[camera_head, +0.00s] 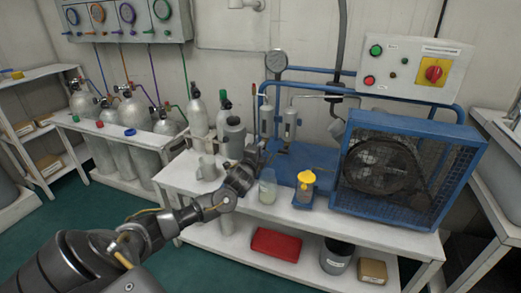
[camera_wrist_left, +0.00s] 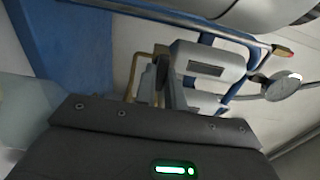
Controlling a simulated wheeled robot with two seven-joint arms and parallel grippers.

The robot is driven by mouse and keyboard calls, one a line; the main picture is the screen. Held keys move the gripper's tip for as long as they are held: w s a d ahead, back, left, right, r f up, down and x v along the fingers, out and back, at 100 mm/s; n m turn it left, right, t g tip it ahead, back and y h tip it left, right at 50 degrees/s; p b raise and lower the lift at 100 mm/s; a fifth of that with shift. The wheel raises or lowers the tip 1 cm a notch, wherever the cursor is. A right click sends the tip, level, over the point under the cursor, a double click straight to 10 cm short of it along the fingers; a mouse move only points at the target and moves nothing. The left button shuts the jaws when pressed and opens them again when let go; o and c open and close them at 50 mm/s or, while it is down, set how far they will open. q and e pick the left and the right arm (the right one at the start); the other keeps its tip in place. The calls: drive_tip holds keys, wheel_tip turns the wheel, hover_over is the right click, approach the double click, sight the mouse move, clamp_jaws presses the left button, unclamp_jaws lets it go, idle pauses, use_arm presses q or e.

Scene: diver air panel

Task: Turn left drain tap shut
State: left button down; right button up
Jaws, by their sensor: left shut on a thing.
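Two slim grey filter columns stand on the blue compressor frame, the left one (camera_head: 266,119) and the right one (camera_head: 290,122). My left gripper (camera_head: 255,154) is at the foot of the left column, low over the bench. It is shut on a small part there, which I take to be the left drain tap. The tap is hidden by the fingers in the head view, so its angle cannot be read. In the left wrist view, pale finger blocks (camera_wrist_left: 206,65) stand beside a thin brass-coloured tube (camera_wrist_left: 138,76). My right gripper is not in view.
A clear jar (camera_head: 267,188) and a yellow-topped jar (camera_head: 305,188) stand close in front of the columns. A grey mug (camera_head: 206,169) and cylinders (camera_head: 197,118) are to the left. A blue-caged fan (camera_head: 385,168) fills the right of the bench (camera_head: 380,228).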

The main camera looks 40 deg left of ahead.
use_arm(q)
drive_tip(key=c, duration=1.5)
unclamp_jaws()
drive_tip(key=shift+w+d, duration=0.1)
drive_tip(key=p+v, duration=0.1)
drive_tip(key=v, duration=1)
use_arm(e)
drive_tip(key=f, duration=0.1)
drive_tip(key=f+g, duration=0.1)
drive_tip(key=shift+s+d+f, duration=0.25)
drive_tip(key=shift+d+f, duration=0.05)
